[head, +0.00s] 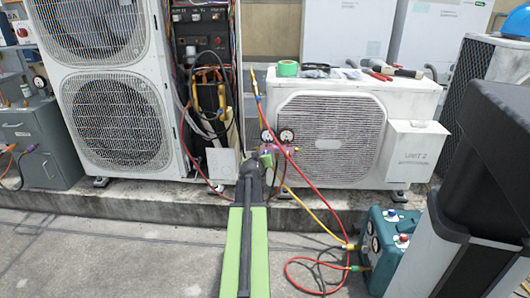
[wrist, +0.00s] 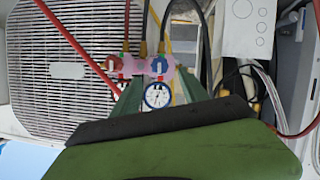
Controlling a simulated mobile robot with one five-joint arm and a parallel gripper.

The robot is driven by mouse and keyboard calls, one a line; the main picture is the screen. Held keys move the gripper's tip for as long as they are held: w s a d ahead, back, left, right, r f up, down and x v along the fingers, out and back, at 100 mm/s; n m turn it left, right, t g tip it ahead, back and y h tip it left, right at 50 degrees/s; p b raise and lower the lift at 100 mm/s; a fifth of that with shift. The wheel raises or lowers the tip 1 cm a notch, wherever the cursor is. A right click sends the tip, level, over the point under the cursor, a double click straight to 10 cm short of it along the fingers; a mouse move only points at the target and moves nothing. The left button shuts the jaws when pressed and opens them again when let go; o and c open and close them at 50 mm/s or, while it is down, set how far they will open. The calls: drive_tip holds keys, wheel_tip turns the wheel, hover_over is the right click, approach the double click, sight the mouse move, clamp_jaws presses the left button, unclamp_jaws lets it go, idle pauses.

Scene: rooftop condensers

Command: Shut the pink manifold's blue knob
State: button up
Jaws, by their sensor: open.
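The pink manifold (wrist: 139,70) shows in the wrist view with hoses running up from it. Its blue knob (wrist: 160,66) is on the right and its red knob (wrist: 112,65) on the left. A round white gauge (wrist: 157,95) sits below the blue knob. My gripper (wrist: 160,82) is open, with one green finger on each side of the gauge, its tips close to the blue knob. I cannot tell whether they touch it.
The white condenser marked UNIT 2 (head: 335,125) stands behind the manifold, with tools on top. Red and yellow hoses (head: 315,200) run from the manifold to a teal machine (head: 390,240) at lower right. A taller double-fan unit (head: 110,90) stands left. The floor at left is clear.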

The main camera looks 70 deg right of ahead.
drive_tip(key=p+v, duration=0.2)
drive_tip(key=v, duration=0.6)
drive_tip(key=shift+a, duration=0.4)
